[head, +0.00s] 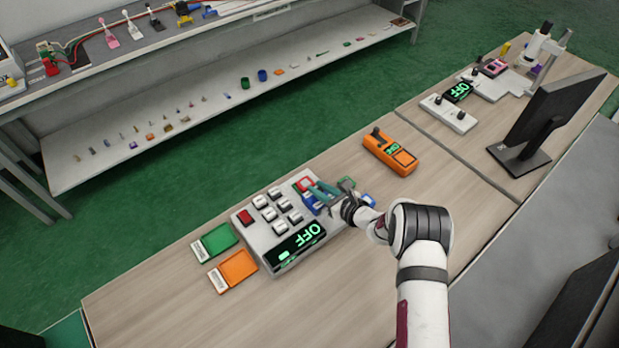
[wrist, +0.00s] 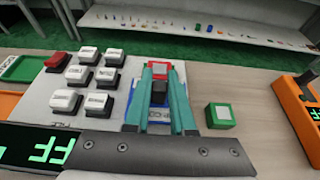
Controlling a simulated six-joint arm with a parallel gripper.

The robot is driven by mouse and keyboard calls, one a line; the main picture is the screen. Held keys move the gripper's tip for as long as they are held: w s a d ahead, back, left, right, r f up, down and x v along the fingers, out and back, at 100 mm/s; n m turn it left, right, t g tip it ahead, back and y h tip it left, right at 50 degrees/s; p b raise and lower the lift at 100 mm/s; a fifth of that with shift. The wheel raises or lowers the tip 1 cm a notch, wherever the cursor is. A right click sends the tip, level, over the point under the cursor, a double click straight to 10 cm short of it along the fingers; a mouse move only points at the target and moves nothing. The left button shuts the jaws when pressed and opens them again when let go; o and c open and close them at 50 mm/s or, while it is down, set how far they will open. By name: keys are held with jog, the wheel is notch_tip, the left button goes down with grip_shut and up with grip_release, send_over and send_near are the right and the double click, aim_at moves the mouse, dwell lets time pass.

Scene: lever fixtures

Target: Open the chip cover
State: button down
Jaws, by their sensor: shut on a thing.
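The chip cover appears as a red-framed piece (wrist: 160,66) on a blue base, at the right side of the grey panel box (head: 273,232). The red piece also shows in the head view (head: 304,185). My gripper (head: 318,190) reaches in from the right with teal fingers. In the wrist view my gripper's fingertips (wrist: 160,72) are close together at the red piece and shut on the cover. A dark block (wrist: 159,93) shows between the fingers. The fingers hide parts of the cover and base, so how far it is tilted I cannot tell.
White push buttons (wrist: 82,75) and a red button (wrist: 59,61) sit left of the fingers. A green block (wrist: 219,115) lies to the right. An orange device (head: 390,153) stands beyond, and green (head: 214,242) and orange (head: 233,269) trays lie left.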

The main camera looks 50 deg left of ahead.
jog(key=shift+d, duration=0.5)
jog(key=c, duration=0.8)
grip_release()
jog(key=shift+o, duration=0.2)
jog(key=v, duration=1.5)
jog(key=shift+d, duration=0.4)
jog(key=shift+r, duration=0.1)
